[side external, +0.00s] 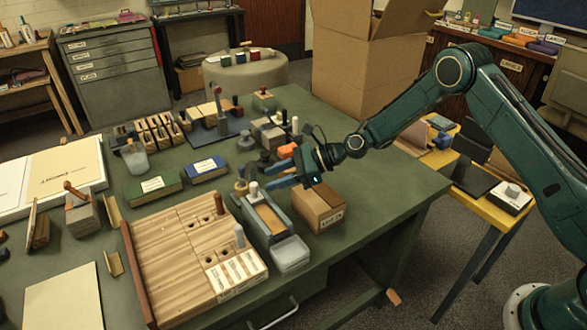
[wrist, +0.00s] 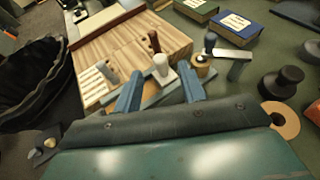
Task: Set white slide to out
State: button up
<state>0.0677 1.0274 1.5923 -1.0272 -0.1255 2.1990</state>
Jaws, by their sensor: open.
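A white knob (side external: 254,190), which looks like the white slide's handle, stands upright at the far end of a long blue-grey box (side external: 280,224) with a tan top. My gripper (side external: 266,178) is open, its two blue fingers just to the right of the knob in the side view. In the wrist view the white knob (wrist: 161,66) shows between and just beyond the fingertips (wrist: 160,74); I cannot tell whether either finger touches it. The fingers and gripper body hide much of the box in the wrist view. No in or out marking is readable.
A wooden block board (side external: 170,250) with a brown peg (side external: 219,203), a grey peg (side external: 239,236) and front labels lies left of the box. A cardboard box (side external: 319,208) stands close on the right. A pale tub (side external: 291,254) sits at the near end. Dark round objects stand behind.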

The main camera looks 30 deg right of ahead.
aim_at(254, 184)
jog(key=shift+x, duration=3.1)
grip_shut()
